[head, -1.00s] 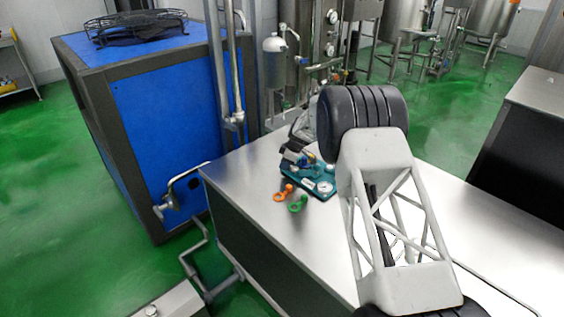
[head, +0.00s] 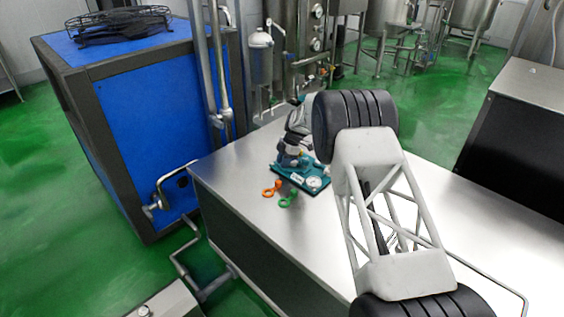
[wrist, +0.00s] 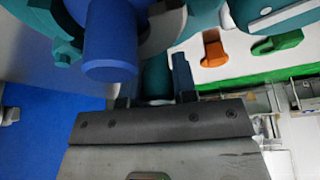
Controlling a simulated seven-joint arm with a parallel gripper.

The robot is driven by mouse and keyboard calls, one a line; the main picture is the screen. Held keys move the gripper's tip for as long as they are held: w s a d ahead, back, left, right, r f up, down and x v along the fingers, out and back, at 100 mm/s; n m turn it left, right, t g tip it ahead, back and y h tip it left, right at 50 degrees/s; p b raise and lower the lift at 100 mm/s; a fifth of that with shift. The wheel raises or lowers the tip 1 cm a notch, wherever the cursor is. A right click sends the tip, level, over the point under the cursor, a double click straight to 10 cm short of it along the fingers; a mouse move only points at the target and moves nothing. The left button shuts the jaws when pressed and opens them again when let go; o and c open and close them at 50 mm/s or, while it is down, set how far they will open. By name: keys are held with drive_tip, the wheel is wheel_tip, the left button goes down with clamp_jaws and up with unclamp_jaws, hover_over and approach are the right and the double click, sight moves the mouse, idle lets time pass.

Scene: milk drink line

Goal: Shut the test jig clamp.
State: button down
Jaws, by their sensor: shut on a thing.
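The test jig (head: 311,184) stands on the steel table in the head view, on a teal base plate with a round pale dial. My gripper (head: 289,159) is over its left part, small and partly hidden by my arm. In the wrist view, the dark fingers of my gripper (wrist: 156,88) stand on either side of a dark teal clamp handle (wrist: 155,76) and are shut on it. A blue cylinder (wrist: 110,48) hangs close by, left of the fingers. The clamp's exact angle is hard to tell.
An orange tag (head: 271,189) and a green tag (head: 288,199) lie on the steel table (head: 245,170) in front of the jig. A blue cabinet (head: 150,130) stands to the left, with steel pipes beside it. The table's left front corner is clear.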

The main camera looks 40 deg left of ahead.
drive_tip(key=c, duration=0.9)
unclamp_jaws()
drive_tip(key=shift+r, duration=0.1)
drive_tip(key=shift+v, duration=3.85)
